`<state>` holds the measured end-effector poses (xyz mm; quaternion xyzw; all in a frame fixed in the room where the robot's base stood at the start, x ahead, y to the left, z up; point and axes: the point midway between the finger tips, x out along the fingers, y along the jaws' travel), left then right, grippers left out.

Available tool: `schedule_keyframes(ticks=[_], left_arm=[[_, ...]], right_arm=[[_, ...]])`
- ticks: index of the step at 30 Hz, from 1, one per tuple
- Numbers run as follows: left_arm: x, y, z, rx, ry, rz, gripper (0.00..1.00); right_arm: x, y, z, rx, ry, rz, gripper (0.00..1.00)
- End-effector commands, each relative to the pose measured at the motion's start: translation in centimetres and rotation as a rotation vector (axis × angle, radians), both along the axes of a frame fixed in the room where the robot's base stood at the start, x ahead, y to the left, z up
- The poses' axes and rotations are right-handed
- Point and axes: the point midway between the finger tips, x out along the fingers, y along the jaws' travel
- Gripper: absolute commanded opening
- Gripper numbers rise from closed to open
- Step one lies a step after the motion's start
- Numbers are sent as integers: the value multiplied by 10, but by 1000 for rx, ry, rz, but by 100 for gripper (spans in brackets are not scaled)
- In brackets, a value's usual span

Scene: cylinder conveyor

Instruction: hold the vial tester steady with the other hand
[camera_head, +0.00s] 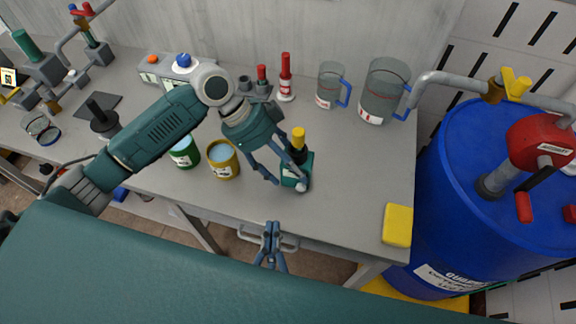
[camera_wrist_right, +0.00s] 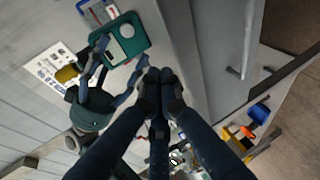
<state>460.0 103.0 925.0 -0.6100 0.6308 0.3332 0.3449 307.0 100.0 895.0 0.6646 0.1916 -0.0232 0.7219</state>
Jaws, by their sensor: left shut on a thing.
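The vial tester (camera_head: 289,180) is a small teal box with a black column and yellow top, standing on the grey bench. My left gripper (camera_head: 287,183) is shut on it, with blue fingers on either side. In the right wrist view the teal tester (camera_wrist_right: 131,48) shows near the top, with the left gripper's fingers against it and the yellow top (camera_wrist_right: 68,73) to the left. My right gripper (camera_head: 270,230) is at the bench's front edge, below the tester in the head view. In its wrist view the right gripper's fingertips (camera_wrist_right: 160,77) are together and empty.
An ochre can (camera_head: 222,172) and a green can (camera_head: 187,165) stand left of the tester. Two jugs with blue handles (camera_head: 330,85) (camera_head: 384,95) stand behind. A yellow sponge (camera_head: 397,225) lies at the bench's right corner, beside a blue drum (camera_head: 450,220). Bench right of the tester is clear.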

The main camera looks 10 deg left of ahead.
Motion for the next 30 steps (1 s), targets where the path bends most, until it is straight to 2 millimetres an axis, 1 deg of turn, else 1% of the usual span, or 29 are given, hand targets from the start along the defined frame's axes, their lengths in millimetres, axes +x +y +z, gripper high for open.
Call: schedule_keyframes(ticks=[1, 3, 6, 9, 11, 21, 25, 30], left_arm=[[0, 1, -1, 3, 0, 0, 40], [0, 1, -1, 3, 0, 0, 40], [0, 1, -1, 3, 0, 0, 40], [0, 1, -1, 3, 0, 0, 40], [0, 1, -1, 3, 0, 0, 40], [0, 1, -1, 2, 0, 0, 40], [0, 1, -1, 2, 0, 0, 40], [0, 1, -1, 2, -1, 1, 40]], right_arm=[[6, -9, 6, 12, -11, -59, 0], [14, -23, 1, 25, -8, -131, 0], [19, -35, 0, 41, -9, -192, 0], [25, -40, 0, 46, -10, -217, 0], [30, -40, 0, 46, -10, -219, 0], [68, -38, -1, 46, -8, -215, 0], [77, -38, -1, 45, -9, -216, 0], [81, -37, -1, 46, -7, -214, 0]])
